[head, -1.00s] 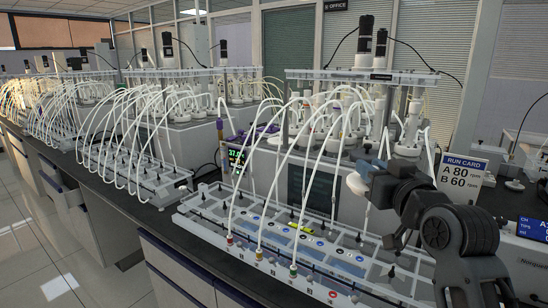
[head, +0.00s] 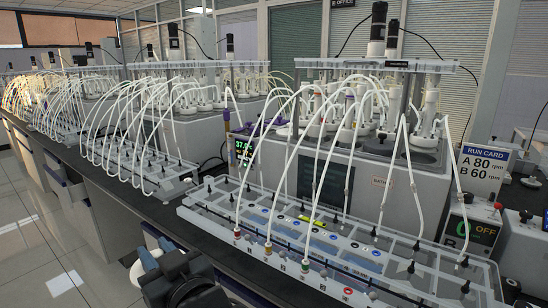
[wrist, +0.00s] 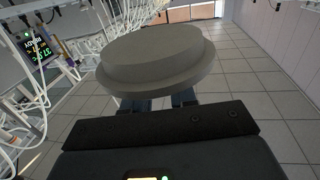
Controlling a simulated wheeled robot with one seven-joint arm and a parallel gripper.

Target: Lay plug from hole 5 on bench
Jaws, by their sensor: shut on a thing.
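My gripper (wrist: 158,101) is shut on a grey, round, stepped plug (wrist: 155,58), which fills the upper middle of the wrist view. The tiled floor shows behind the plug. The dark bench top (head: 160,208) runs along the front of the equipment. The white reactor bath (head: 365,190) stands behind, with bottles and tubes on its top. Hole 5 cannot be told apart; no number is readable.
A long white tube rack (head: 215,212) with thin upright tubes lies in front of the bath. Another rack (head: 120,165) is to its left. A run card (head: 483,170) and a control box (head: 470,232) stand at right. Floor (head: 50,250) is free at left.

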